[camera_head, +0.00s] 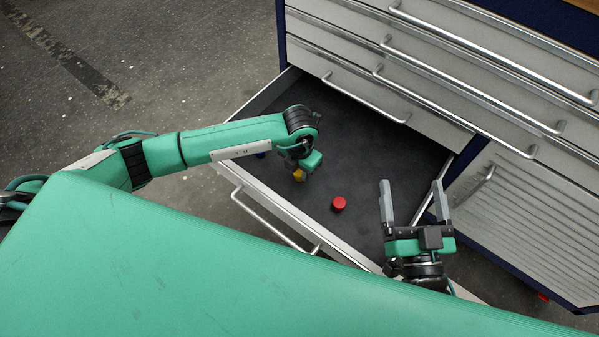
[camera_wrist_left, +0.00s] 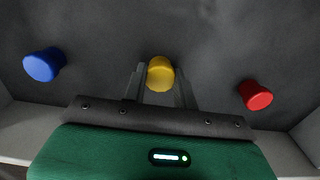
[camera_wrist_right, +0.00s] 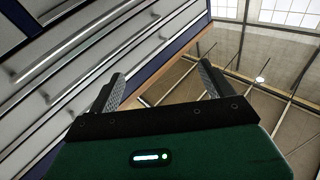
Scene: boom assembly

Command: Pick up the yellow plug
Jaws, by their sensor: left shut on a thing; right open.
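The yellow plug (camera_wrist_left: 160,74) is between the fingertips of my left gripper (camera_wrist_left: 160,85), which is shut on it. In the head view the yellow plug (camera_head: 299,175) shows just below my left gripper (camera_head: 304,166), inside the open drawer. I cannot tell whether the plug touches the drawer floor. My right gripper (camera_head: 414,200) is open and empty, its fingers pointing up the picture over the drawer's right part. Its two fingers also show apart in the right wrist view (camera_wrist_right: 160,88).
A red plug (camera_head: 339,204) stands on the drawer floor, right of the yellow one. A blue plug (camera_wrist_left: 44,65) stands on the other side, mostly hidden by my arm in the head view. The drawer's front wall (camera_head: 270,205) is close to my left arm. Closed drawers rise behind.

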